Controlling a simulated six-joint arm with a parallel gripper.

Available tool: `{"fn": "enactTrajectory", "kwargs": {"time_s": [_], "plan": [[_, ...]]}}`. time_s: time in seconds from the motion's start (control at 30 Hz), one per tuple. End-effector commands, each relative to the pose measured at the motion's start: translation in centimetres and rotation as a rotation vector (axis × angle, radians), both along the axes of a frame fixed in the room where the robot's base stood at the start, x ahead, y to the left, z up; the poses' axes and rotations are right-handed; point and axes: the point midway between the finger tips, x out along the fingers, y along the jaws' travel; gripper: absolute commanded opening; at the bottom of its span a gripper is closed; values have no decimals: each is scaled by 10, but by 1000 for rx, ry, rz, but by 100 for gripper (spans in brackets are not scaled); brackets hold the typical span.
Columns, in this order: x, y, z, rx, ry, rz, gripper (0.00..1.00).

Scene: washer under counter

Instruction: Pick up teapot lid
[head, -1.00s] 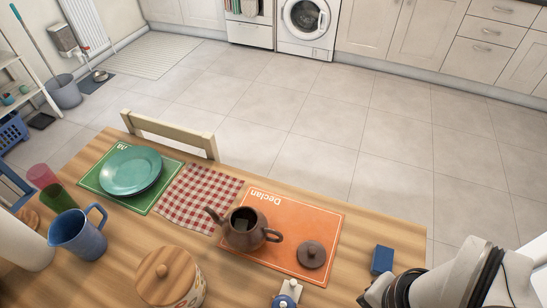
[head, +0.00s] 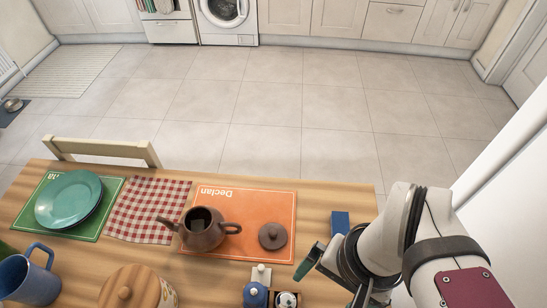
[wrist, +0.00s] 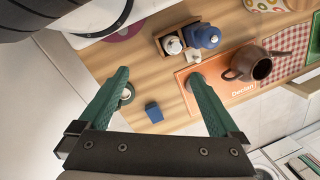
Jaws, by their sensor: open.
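The teapot lid (head: 272,236) is brown and round with a knob. It lies on the right part of the orange placemat (head: 245,204), apart from the brown teapot (head: 203,237), whose top is open. My gripper (head: 331,280) is open and empty, to the right of the lid and nearer the camera. In the wrist view my gripper (wrist: 160,75) has its green fingers spread. The lid (wrist: 189,84) shows beside the right fingertip there, partly hidden by it. The teapot (wrist: 245,66) is further right.
A blue block (head: 340,222) lies right of the placemat. A small caddy with a blue pot (head: 256,295) stands nearer the camera. A wooden-lidded jar (head: 125,292), blue jug (head: 30,278), checked cloth (head: 147,212) and green plate (head: 70,199) are to the left. A chair back (head: 100,151) edges the far side.

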Motion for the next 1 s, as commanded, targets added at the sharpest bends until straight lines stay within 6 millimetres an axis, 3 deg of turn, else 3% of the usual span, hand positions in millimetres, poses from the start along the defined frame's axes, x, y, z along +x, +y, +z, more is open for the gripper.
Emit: {"fn": "enactTrajectory", "kwargs": {"time_s": [0.17,0.27,0.37,0.43,0.53,0.67,0.8,0.87,1.0], "plan": [[0,0,0,0,0,0,100],[10,1,2,-16,21,-59,100],[46,10,4,-82,75,-287,100],[81,26,0,-145,97,-511,100],[126,59,-16,-219,89,-823,100],[162,100,-41,-261,52,-1124,100],[174,120,-57,-268,28,-1268,100],[174,120,-67,-270,27,-1282,100],[172,114,-107,-274,29,-1284,100]]}}
